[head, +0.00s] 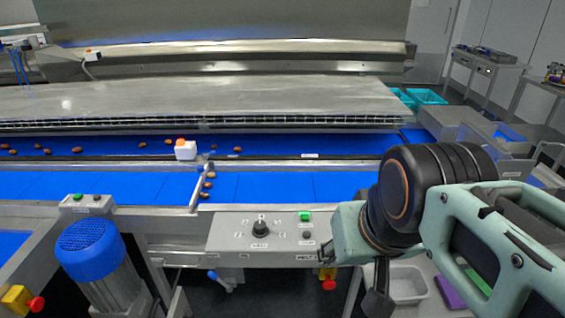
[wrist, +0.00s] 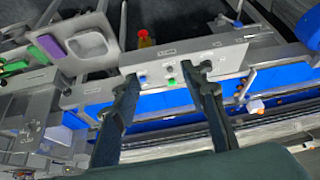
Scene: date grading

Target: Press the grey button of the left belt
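A small control box (head: 88,204) stands at the left in the head view, above a blue motor. It carries a green button (head: 77,197) and a dark grey button (head: 97,198). A larger panel (head: 230,232) at the centre has a black knob (head: 260,228), a green button (head: 305,216) and a grey button (head: 306,235). In the wrist view, my gripper (wrist: 159,74) is open and empty, its fingers apart over this larger panel (wrist: 228,61). In the head view the gripper's fingertips are hard to make out, right of the panel.
The blue motor (head: 88,248) juts up below the left box. Red stop buttons on yellow sit at lower left (head: 36,305) and below the panel (head: 328,284). A blue belt (head: 270,187) runs behind, with dates and a white box (head: 186,151). A grey bin (head: 407,288) stands lower right.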

